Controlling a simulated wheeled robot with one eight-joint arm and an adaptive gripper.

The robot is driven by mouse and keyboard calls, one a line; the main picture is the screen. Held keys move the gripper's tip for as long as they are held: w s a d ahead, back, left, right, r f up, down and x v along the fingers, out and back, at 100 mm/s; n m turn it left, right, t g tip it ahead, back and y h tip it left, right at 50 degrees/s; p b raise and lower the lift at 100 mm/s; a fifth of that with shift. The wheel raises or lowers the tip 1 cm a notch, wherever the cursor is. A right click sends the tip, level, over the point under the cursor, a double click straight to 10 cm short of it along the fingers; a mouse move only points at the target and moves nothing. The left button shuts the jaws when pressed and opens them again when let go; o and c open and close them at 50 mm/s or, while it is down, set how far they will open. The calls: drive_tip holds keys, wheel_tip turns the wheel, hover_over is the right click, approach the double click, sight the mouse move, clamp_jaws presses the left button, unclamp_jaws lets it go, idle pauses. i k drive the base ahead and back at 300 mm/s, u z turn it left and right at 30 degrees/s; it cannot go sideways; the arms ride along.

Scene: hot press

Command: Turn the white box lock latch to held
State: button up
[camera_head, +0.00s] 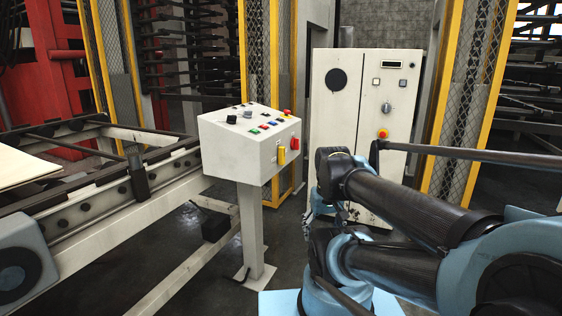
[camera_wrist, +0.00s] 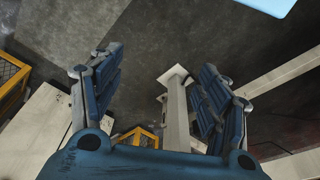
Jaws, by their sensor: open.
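The white box (camera_head: 235,148) stands on a post, left of centre in the head view. Its top carries several coloured buttons and dark knobs. Its right-hand face has a yellow part (camera_head: 281,156) and a red part (camera_head: 295,143); I cannot tell which is the lock latch or how it is set. My gripper (camera_wrist: 160,68) is open and empty in the wrist view, its two blue fingers spread wide. The box's post (camera_wrist: 177,115) shows beyond and between the fingers. In the head view my arm reaches to the right of the box, and its end is mostly hidden.
A tall white cabinet (camera_head: 350,100) with a dial and a red-yellow button stands behind my arm. A roller frame (camera_head: 105,190) runs along the left. Yellow-framed mesh guards (camera_head: 467,100) stand at the back.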

sight(281, 156)
drive_tip(key=k, duration=1.25)
drive_tip(key=z, duration=0.3)
drive_tip(key=i, duration=0.8)
drive_tip(key=z, duration=0.05)
